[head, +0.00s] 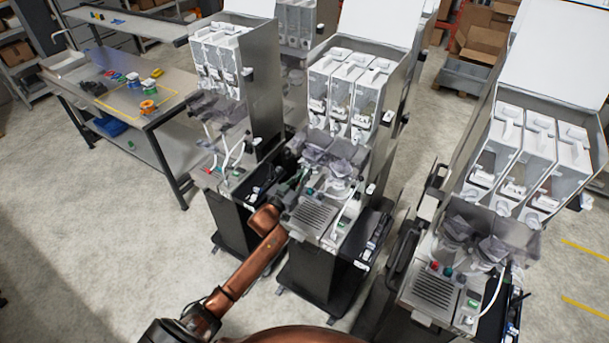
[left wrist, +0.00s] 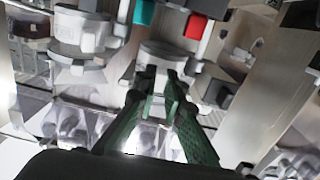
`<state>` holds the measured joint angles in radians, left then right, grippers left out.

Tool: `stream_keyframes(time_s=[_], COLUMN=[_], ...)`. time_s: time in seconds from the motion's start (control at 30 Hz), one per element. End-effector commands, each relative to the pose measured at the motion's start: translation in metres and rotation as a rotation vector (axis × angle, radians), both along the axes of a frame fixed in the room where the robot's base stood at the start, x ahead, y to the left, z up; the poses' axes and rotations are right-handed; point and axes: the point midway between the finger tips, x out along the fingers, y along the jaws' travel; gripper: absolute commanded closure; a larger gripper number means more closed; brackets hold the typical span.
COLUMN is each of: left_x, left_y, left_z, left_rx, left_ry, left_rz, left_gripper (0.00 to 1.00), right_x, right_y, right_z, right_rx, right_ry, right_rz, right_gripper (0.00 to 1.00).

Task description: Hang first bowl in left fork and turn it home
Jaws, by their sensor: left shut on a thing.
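In the head view my left arm reaches to the middle dispenser (head: 318,215), and my left gripper (head: 300,183) is at its front, below the clear hoppers. In the left wrist view the green fingers of the left gripper (left wrist: 160,92) are closed on the near side of a pale grey bowl (left wrist: 166,54). A second pale bowl-like part (left wrist: 84,32) is beside it to the left. In the head view a whitish bowl (head: 337,188) shows right of the gripper. The forks are not clear, and I cannot tell whether the held bowl touches one. My right gripper is not in view.
Similar dispensers stand to the left (head: 238,150) and right (head: 450,270). The middle one has a grated tray (head: 313,216) close to the gripper. Teal (left wrist: 144,12) and red (left wrist: 195,26) buttons show near the bowl. A workbench (head: 130,95) stands at the back left; the left floor is clear.

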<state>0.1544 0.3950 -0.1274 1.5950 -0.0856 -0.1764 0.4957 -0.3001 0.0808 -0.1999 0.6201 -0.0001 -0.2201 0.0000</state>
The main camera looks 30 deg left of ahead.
Motion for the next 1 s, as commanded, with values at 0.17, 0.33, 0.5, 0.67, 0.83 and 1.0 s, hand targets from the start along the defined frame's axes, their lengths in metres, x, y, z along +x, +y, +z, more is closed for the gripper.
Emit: stream_keyframes(time_s=[0.17, 0.33, 0.5, 0.67, 0.83, 1.0], left_x=[0.0018, 0.0021, 0.0018, 0.0006, -0.0001, 0.0001], left_y=[-0.0001, 0.0000, -0.0002, -0.0001, -0.0001, 0.0001], left_z=[0.0016, 0.0008, 0.0007, -0.0003, -0.0012, -0.0013], left_rx=[-0.001, -0.001, 0.000, 0.000, 0.000, 0.001], left_ry=[-0.001, -0.001, -0.001, 0.000, -0.001, -0.001], left_rz=[0.000, 0.000, 0.000, 0.000, 0.000, -0.001], left_gripper=[1.00, 1.00, 1.00, 1.00, 1.00, 1.00], right_x=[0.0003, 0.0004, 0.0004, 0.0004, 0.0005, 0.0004], right_y=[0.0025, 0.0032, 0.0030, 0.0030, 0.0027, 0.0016], right_z=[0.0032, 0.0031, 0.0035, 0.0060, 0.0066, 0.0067], right_rx=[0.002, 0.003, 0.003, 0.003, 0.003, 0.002], right_ry=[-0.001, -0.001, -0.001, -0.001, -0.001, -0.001], right_rz=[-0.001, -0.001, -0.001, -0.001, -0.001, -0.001], right_gripper=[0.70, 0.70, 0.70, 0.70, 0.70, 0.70])
